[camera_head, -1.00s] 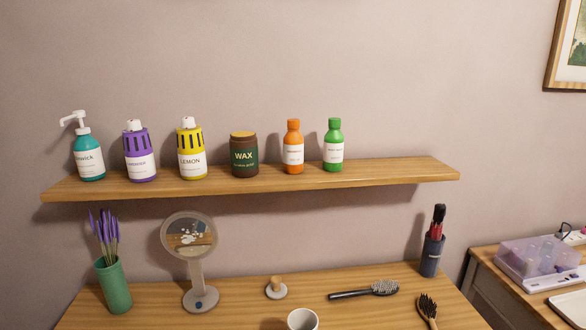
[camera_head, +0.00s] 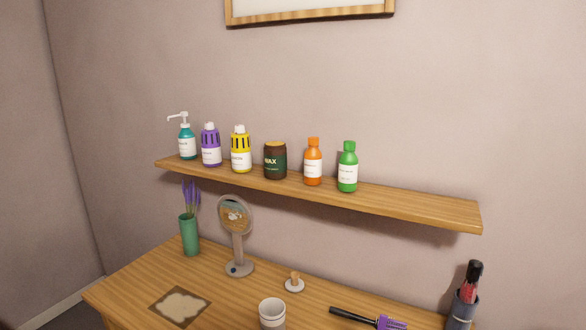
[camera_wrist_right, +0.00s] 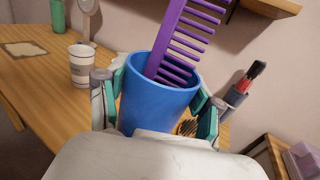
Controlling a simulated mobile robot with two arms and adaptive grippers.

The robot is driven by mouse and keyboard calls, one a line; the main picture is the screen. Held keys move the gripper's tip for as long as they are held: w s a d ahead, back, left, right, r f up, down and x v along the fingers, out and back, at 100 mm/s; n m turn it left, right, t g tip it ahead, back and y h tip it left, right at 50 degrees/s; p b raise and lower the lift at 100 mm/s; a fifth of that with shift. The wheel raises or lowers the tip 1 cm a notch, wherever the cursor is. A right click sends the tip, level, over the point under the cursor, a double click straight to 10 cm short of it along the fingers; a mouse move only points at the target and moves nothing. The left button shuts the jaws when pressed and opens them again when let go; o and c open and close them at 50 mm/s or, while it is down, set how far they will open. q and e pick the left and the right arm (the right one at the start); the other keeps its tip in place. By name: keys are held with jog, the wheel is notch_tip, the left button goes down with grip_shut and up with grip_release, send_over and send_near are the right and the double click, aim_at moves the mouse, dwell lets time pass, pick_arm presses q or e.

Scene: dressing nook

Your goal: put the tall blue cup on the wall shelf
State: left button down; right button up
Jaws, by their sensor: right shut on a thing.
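The tall blue cup (camera_wrist_right: 158,98) is in my right gripper (camera_wrist_right: 160,108), seen in the right wrist view; the teal-padded fingers are shut on its sides. A purple comb (camera_wrist_right: 184,42) stands tilted inside the cup. In the head view, a purple toothed piece at the bottom edge looks like the comb's top (camera_head: 390,323); the cup is out of that view. The wall shelf (camera_head: 425,208) runs across the head view, and its underside corner shows in the wrist view (camera_wrist_right: 272,7). My left gripper is in neither view.
On the shelf stand several bottles, including a green bottle (camera_head: 348,174), and a wax jar (camera_head: 275,163); its right part is bare. Below, the table (camera_head: 130,286) holds a mirror (camera_head: 236,216), a vase (camera_head: 190,236), a white cup (camera_head: 272,314) and a brush holder (camera_head: 462,312).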

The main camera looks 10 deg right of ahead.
jog(key=w+d+r+m+g+h+p, duration=0.1)
jog(key=w+d+r+h+p, duration=0.1)
jog(key=r, duration=0.4)
jog(key=w+d+r+m+g+h+p, duration=0.1)
jog(key=w+d+r+m+h+p, duration=0.1)
jog(key=w+d+r+p, duration=0.2)
jog(key=w+d+r+m+g+h+p, duration=0.1)
jog(key=w+d+r+m+h+p, duration=0.1)
jog(key=d+r, duration=0.3)
jog(key=shift+w+d+r+h+p, duration=0.1)
jog(key=shift+w+r+h+p, duration=0.15)
jog(key=shift+r, duration=0.4)
jog(key=shift+w+a+r+h+p, duration=0.15)
jog(key=shift+r+p, duration=0.15)
jog(key=shift+r, duration=0.35)
jog(key=shift+w+d+r+h+p, duration=0.1)
jog(key=shift+d+r+h+p, duration=0.15)
jog(key=shift+r, duration=0.4)
jog(key=w+d+r+m+g+h+p, duration=0.2)
jog(key=d+r+p, duration=0.3)
jog(key=r, duration=0.4)
jog(key=w+d+r+m+g+h+p, duration=0.2)
jog(key=d+r+p, duration=0.4)
jog(key=r, duration=0.4)
jog(key=shift+w+g+p, duration=0.3)
jog(key=shift+w+g, duration=0.1)
jog(key=shift+w, duration=0.35)
jog(key=shift+f+h, duration=0.1)
jog(key=shift+h, duration=0.15)
jog(key=shift+s+f, duration=0.1)
